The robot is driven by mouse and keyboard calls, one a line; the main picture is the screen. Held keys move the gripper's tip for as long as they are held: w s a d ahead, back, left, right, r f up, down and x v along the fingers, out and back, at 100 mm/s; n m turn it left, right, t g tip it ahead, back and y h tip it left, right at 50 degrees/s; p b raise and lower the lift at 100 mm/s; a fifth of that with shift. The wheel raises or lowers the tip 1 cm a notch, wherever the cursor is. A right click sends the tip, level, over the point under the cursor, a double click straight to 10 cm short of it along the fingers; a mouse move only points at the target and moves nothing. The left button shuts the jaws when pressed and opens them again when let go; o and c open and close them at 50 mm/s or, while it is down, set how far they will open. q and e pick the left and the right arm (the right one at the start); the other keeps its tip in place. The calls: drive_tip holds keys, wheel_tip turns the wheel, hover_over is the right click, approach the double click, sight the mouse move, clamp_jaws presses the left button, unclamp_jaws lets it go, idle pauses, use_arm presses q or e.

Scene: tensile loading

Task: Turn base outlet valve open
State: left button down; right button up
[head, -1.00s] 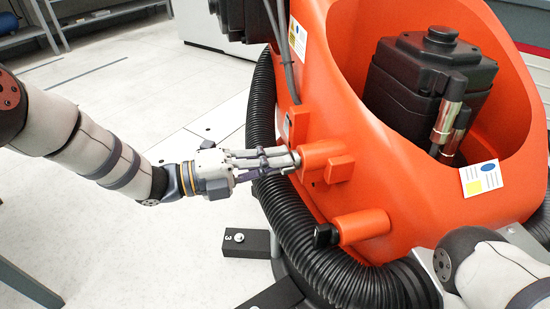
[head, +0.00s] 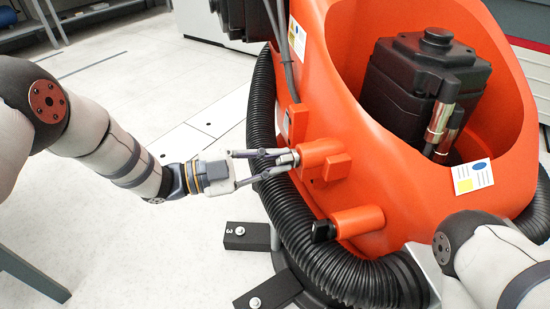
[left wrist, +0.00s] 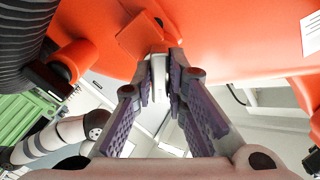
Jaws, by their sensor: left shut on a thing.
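A small grey valve handle (head: 295,157) sticks out from an orange stub (head: 323,158) on the side of the orange robot base. My left gripper (head: 288,158) comes at it from the left and is shut on this handle. In the left wrist view, the handle (left wrist: 159,88) stands between the two fingertips, just below the orange stub (left wrist: 143,35). The fingers partly hide the handle, so its exact angle is hard to tell. My right arm shows at the lower right, but its gripper is out of view.
A second orange stub with a black end (head: 324,231) sits lower on the base. A thick black corrugated hose (head: 262,110) curves around the base, passing close beneath my left fingers. Black feet (head: 246,236) rest on the floor. Free floor lies to the left.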

use_arm(q)
drive_tip(key=n, duration=0.5)
drive_tip(key=shift+n+p, duration=0.3)
drive_tip(key=shift+n, duration=0.4)
drive_tip(key=c, duration=1.6)
unclamp_jaws()
drive_tip(key=v, duration=1.2)
drive_tip(key=shift+s, duration=0.1)
